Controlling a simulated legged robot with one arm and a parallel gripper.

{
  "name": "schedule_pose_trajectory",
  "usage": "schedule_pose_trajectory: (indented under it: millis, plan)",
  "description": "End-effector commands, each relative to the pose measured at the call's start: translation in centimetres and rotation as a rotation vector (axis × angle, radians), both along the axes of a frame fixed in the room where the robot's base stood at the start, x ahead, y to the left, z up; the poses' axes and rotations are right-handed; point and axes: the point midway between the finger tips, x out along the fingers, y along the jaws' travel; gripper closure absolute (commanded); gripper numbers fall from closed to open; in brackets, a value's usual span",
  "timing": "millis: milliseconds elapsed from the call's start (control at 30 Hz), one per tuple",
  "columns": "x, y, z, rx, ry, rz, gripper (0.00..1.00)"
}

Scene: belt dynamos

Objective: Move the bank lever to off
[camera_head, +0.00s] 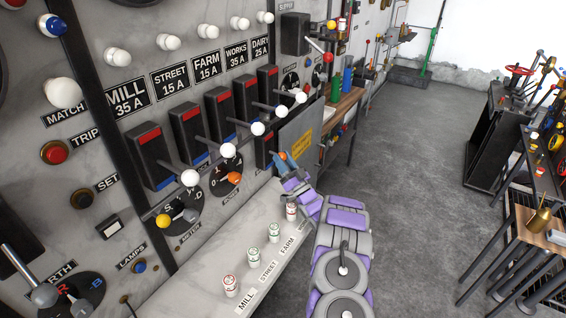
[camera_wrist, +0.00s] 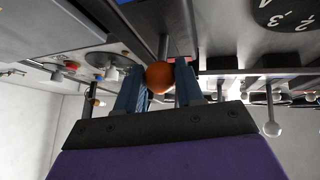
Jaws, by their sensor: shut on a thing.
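An orange ball knob (camera_wrist: 159,77) sits between the two blue fingers of my gripper (camera_wrist: 160,88) in the wrist view, and the fingers are shut on it. A grey rod shows just above the knob and looks like its lever stem. Only a small part of the orange knob (camera_head: 282,155) shows there. My fingers hide the rest, and no label on this lever is readable.
A row of black switches (camera_head: 188,133) with white ball knobs (camera_head: 190,177) runs left of my gripper. Another orange knob (camera_head: 235,178) is on a round dial. A pale ledge with several small capped pieces (camera_head: 274,232) lies below. The floor (camera_head: 420,180) to the right is clear.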

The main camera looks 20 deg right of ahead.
Motion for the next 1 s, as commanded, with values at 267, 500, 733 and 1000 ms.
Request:
schedule_pose_trajectory:
  millis: [267,500,733,1000]
  plan:
    - [-0.1,-0.2,0.1,0.0,-0.002,-0.003,0.55]
    - [0.0,0.0,0.1,-0.001,-0.002,0.0,0.38]
    - [0.0,0.1,0.3,-0.001,-0.002,0.001,0.38]
    - [-0.1,-0.4,4.0,0.003,-0.002,-0.001,0.38]
